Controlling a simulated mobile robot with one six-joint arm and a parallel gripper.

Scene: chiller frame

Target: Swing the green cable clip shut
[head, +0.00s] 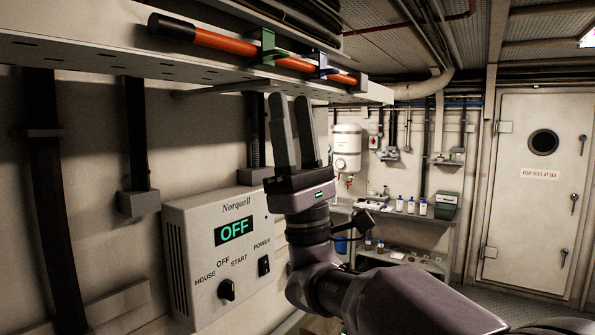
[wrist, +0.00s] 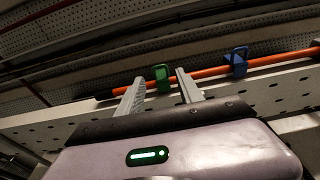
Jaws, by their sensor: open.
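The green cable clip (head: 268,45) sits on the orange cable along the overhead rail in the head view. Part of it stands up above the cable; how far its flap is open is too small to tell. In the wrist view the clip (wrist: 162,77) appears between my fingertips, beyond them. My gripper (head: 290,97) points upward below the rail, its two fingers apart and empty. The fingertips look short of the clip, with no visible contact. The orange cable (head: 226,43) runs through the clip.
A blue clip (head: 322,65) sits on the same cable to the right, also in the wrist view (wrist: 237,62). The perforated rail (head: 110,55) lies just above my fingers. A Norquell control box (head: 222,250) reading OFF is on the wall to the left of my arm.

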